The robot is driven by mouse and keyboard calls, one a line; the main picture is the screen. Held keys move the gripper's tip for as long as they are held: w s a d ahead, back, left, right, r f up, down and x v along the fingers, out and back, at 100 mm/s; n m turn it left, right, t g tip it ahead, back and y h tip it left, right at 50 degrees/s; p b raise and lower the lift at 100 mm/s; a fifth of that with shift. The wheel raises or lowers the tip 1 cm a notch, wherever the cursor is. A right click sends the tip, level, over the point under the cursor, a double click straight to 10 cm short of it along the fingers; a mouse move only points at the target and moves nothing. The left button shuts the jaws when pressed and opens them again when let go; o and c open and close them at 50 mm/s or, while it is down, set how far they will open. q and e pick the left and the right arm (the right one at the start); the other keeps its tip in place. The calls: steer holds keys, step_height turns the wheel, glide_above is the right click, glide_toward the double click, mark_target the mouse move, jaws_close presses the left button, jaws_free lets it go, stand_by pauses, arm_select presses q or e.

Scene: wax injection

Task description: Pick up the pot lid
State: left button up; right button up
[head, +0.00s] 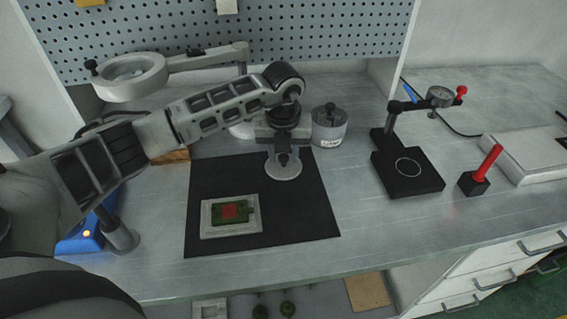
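The pot lid (283,170) is a round, light grey disc with a dark knob. It shows over the back part of the black mat. My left gripper (283,155) points down right above the disc, and its fingers appear closed on the knob. Whether the disc touches the mat or hangs just above it is hard to tell. The grey pot (329,131) stands just right of my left gripper, with a dark knob-like part at its top. My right gripper is not in view.
A green piece with a red centre lies on a light plate (208,230) on the black mat (305,215). A black gauge stand (410,178) and a red-handled tool (487,164) stand to the right. A ring magnifier lamp (160,75) is at the back left.

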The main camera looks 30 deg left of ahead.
arm_select(q)
jaws_close()
steer(key=shift+r, duration=0.1)
